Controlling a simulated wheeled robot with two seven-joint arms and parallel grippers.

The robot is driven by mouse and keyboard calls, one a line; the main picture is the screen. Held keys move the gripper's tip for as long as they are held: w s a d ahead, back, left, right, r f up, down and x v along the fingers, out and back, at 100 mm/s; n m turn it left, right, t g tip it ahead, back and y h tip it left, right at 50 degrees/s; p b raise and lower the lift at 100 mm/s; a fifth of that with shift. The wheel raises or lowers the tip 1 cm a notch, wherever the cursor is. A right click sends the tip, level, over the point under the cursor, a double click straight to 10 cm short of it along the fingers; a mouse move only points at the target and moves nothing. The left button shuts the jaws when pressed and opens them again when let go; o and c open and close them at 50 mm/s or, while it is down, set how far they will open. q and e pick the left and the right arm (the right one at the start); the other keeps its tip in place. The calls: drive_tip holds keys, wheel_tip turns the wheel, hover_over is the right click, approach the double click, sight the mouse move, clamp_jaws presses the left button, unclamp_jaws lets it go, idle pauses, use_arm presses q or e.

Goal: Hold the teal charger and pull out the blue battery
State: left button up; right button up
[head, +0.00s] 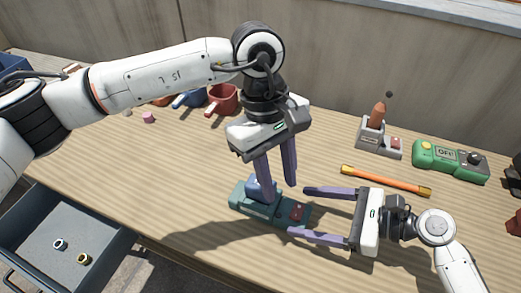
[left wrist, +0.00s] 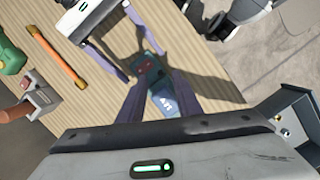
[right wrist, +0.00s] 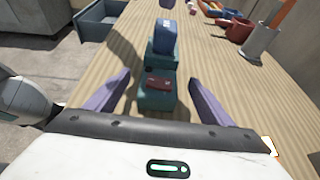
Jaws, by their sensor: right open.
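The teal charger (head: 262,212) lies on the bench with a red part at its right end. The blue battery (head: 272,186) stands upright at the charger's left end. My left gripper (head: 280,194) points down from above, with one finger on each side of the battery; I cannot tell whether both fingers touch it. The battery (left wrist: 164,103) shows between those fingers in the left wrist view. My right gripper (head: 297,211) is open, low over the bench. In the right wrist view its fingers lie on either side of the charger (right wrist: 157,98), with gaps.
An orange rod (head: 385,180), a green box marked OFF (head: 450,160) and a grey holder (head: 372,137) lie to the right. Red (head: 222,99) and blue (head: 188,98) scoop-like containers stand behind. An open drawer (head: 75,250) with small rings is at front left.

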sight(277, 207)
use_arm(q)
drive_tip(key=w+a, duration=0.1)
drive_tip(key=w+a+r+t+y, duration=0.1)
drive_tip(key=w+a+r+m+y, duration=0.1)
drive_tip(key=w, duration=0.1)
drive_tip(key=shift+a+r+t, duration=0.15)
drive_tip(key=shift+a+t, duration=0.05)
drive_tip(key=shift+t, duration=0.2)
drive_tip(key=shift+w+a, duration=0.1)
use_arm(e)
drive_tip(key=shift+w+a+f, duration=0.1)
drive_tip(key=shift+a, duration=0.15)
drive_tip(key=x, duration=0.9)
drive_tip(key=shift+w+a+f, duration=0.1)
drive_tip(key=shift+a, duration=0.2)
